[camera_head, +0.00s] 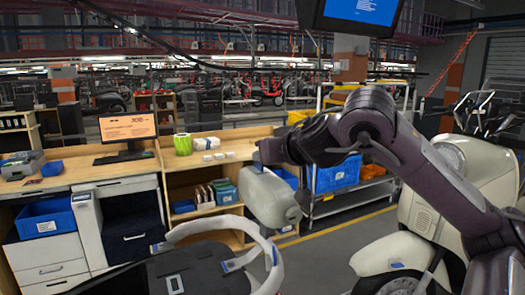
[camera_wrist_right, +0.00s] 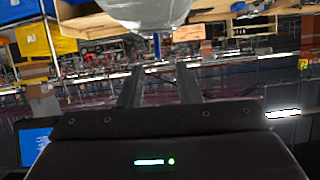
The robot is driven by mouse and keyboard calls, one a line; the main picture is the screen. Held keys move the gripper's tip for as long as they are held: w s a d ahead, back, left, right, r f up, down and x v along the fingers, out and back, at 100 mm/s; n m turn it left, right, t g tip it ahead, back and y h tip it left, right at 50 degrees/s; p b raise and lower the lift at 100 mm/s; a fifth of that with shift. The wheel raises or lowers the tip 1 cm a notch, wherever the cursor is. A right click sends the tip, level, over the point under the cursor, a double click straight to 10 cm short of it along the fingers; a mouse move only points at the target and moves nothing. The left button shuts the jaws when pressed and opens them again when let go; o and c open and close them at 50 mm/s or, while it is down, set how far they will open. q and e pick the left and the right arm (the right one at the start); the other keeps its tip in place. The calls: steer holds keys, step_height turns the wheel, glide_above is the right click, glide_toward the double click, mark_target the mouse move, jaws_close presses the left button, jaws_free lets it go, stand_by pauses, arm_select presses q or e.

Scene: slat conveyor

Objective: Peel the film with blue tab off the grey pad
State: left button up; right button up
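The grey pad (camera_head: 275,200) is a rounded pale block above the white curved rail in the head view. In the wrist view its silvery underside or film-covered face (camera_wrist_right: 150,12) fills the top middle. A small blue tab (camera_head: 257,166) shows at its upper left edge. In the wrist view the tab (camera_wrist_right: 157,45) hangs as a thin blue strip just beyond my fingertips. My right gripper (camera_wrist_right: 158,68) is open, its fingers apart and lined up on either side of the tab. The clear film is hard to tell from the pad. My left gripper is not in view.
A cream scooter body (camera_head: 440,190) is at the right. Wooden benches (camera_head: 110,168) with a monitor (camera_head: 128,128) stand behind. A screen (camera_head: 350,12) hangs above.

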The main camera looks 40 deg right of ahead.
mark_target(258, 169)
steer(key=p+x, duration=0.2)
steer(key=x, duration=0.1)
steer(key=shift+s+d, duration=0.1)
steer(key=shift+d, duration=0.1)
steer(key=x, duration=0.2)
steer(key=shift+w+f+p, duration=0.15)
steer(key=shift+w+p, duration=0.15)
steer(key=shift+w, duration=0.1)
steer(key=shift+w+f, duration=0.15)
steer(key=shift+s, duration=0.2)
steer(key=shift+c, duration=0.9)
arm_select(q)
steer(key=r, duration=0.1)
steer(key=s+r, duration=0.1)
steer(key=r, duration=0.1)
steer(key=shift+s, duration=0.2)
arm_select(e)
steer(key=shift+w, duration=0.1)
jaws_close()
